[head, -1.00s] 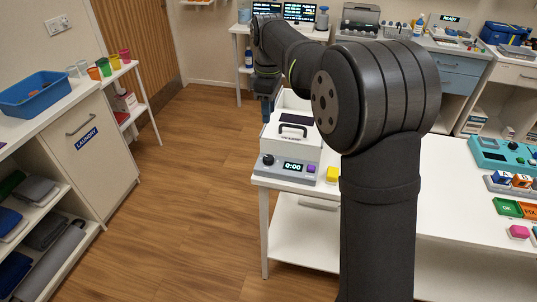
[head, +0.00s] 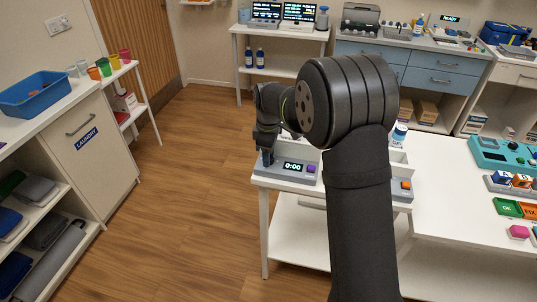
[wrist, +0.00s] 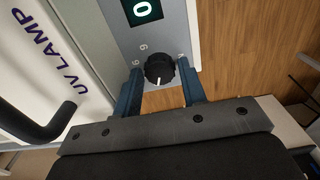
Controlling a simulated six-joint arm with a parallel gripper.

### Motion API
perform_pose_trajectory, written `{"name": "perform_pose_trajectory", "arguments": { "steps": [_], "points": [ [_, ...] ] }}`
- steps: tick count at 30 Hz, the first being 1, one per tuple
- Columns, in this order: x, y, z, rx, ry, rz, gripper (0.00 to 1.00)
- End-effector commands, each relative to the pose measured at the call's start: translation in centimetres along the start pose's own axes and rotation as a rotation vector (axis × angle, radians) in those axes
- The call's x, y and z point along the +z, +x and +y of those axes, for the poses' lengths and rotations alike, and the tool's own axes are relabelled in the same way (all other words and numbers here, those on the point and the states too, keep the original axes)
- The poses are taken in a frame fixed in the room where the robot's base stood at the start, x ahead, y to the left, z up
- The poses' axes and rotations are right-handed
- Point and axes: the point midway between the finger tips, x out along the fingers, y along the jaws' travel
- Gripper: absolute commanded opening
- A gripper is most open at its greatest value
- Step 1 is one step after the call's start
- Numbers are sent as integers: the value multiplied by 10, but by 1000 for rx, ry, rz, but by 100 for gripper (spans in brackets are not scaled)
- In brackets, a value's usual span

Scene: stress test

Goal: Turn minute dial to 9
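The minute dial is a small black round knob (wrist: 159,66) on a grey panel, with a white mark pointing toward the bottom of the wrist view. A 6 and a 9 are printed to its left; a mark on its right is too small to read. My gripper (wrist: 160,76) has one blue finger on each side of the knob, with a narrow gap on both sides. In the head view my gripper (head: 267,159) is at the left end of the panel and hides the knob. The display (head: 293,166) reads 0:00, with a purple button (head: 311,169) beside it.
The white UV lamp box with a black handle (wrist: 45,125) lies close on the left in the wrist view. An orange button (head: 406,185) is on a grey unit to the right. The white table (head: 465,225) holds several coloured blocks farther right. Floor is open at left.

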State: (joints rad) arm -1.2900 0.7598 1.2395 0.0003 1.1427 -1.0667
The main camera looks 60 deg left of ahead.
Motion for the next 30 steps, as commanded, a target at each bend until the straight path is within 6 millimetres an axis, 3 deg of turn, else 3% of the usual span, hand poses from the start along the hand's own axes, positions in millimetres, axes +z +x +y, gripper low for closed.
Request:
{"name": "perform_pose_trajectory", "arguments": {
  "steps": [9,14,23,30],
  "points": [
    [0,2,0,1,0,0,36],
    [0,2,0,1,0,0,6],
    [0,2,0,1,29,0,6],
    [0,2,0,1,153,0,6]
  ]
}}
